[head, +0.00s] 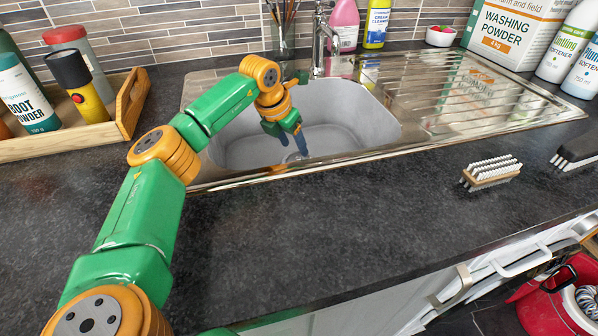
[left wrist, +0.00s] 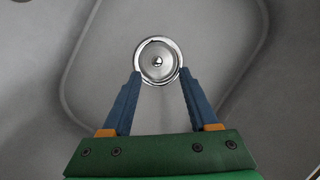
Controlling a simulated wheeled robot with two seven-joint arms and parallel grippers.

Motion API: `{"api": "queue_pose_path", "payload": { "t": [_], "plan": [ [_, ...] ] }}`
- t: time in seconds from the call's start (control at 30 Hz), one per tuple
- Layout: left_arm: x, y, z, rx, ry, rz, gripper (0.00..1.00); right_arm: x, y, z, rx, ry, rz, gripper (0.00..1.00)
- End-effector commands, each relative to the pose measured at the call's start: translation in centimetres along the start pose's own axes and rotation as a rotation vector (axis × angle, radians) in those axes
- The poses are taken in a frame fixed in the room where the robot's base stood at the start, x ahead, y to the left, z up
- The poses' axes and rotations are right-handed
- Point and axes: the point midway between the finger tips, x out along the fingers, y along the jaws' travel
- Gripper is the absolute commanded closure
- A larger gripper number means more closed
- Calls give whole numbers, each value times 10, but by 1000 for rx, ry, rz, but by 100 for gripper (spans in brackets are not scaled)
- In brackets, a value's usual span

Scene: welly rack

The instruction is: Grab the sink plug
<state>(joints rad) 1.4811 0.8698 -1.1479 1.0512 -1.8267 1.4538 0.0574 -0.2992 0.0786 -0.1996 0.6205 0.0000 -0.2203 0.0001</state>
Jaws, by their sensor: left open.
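The sink plug (left wrist: 158,62) is a small round metal disc with a knob at its centre, seated in the drain ring on the grey sink floor. My left gripper (left wrist: 160,76) is open, its two blue fingers pointing down towards the plug. In the left wrist view the fingertips appear at either side of the drain ring's lower edge, with nothing between them. In the head view my left gripper (head: 293,147) reaches down inside the sink basin (head: 350,122), and its fingers partly hide the drain. Whether the fingertips touch anything cannot be told. My right gripper is not in view.
The tap (head: 318,45) stands behind the basin. A ribbed metal drainer (head: 470,90) lies to the right. A wooden tray (head: 128,108) with bottles is at the left, and a brush (head: 492,172) lies on the right worktop. The front worktop is mostly clear.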

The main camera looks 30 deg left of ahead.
Motion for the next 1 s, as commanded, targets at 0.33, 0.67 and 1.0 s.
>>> {"api": "queue_pose_path", "payload": {
  "t": [0.33, 0.67, 1.0],
  "plan": [
    [56, 6, -1, -3, 3, -1, 40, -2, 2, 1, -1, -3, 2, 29],
    [72, 6, -1, 0, 1, 0, 40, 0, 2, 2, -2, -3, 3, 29],
    [72, 6, -1, 0, 1, 0, 100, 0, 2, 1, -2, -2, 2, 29]
  ]
}}
